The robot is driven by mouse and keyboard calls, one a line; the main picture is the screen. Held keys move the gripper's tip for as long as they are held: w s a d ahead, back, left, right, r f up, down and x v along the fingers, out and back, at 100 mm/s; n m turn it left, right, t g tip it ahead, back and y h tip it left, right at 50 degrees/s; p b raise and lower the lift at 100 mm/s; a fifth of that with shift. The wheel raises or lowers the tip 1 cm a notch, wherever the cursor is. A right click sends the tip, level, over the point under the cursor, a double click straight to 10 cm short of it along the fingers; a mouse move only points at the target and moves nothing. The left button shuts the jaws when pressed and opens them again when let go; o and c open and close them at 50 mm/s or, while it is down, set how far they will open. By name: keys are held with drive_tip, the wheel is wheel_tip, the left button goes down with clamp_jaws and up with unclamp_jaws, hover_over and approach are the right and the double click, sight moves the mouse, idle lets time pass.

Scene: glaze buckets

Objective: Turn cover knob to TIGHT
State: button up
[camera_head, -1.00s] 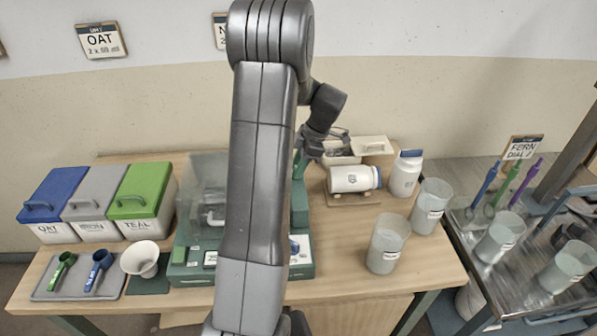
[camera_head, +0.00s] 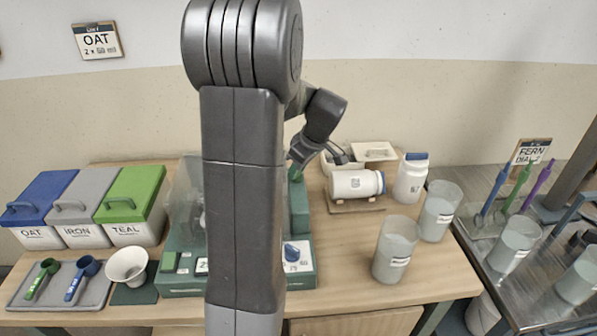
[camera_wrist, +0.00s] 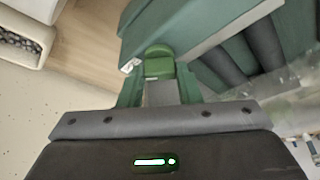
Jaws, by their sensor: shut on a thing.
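A small green knob (camera_wrist: 158,64) shows in the wrist view beside the green body of the machine (camera_wrist: 195,25). I take it to be the cover knob. My gripper (camera_wrist: 160,85) is shut on it, with one finger on each side. In the head view my gripper (camera_head: 301,158) is at the back right of the green machine (camera_head: 300,210), by its upright part. The clear cover (camera_head: 186,190) is partly hidden behind my arm. A small white mark lies left of the knob in the wrist view; its lettering is unreadable, so I cannot tell the knob's setting.
A white jar (camera_head: 357,184) lies on a wooden rest to the right, with a standing jar (camera_head: 411,178) behind. Grey buckets (camera_head: 396,250) stand at the right. A blue dial (camera_head: 291,252) is on the machine's front. Lidded bins (camera_head: 135,205) stand at the left.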

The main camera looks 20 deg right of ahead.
drive_tip(key=shift+m, duration=0.5)
drive_tip(key=o, duration=1)
drive_tip(key=shift+d, duration=0.1)
drive_tip(key=shift+n, duration=0.3)
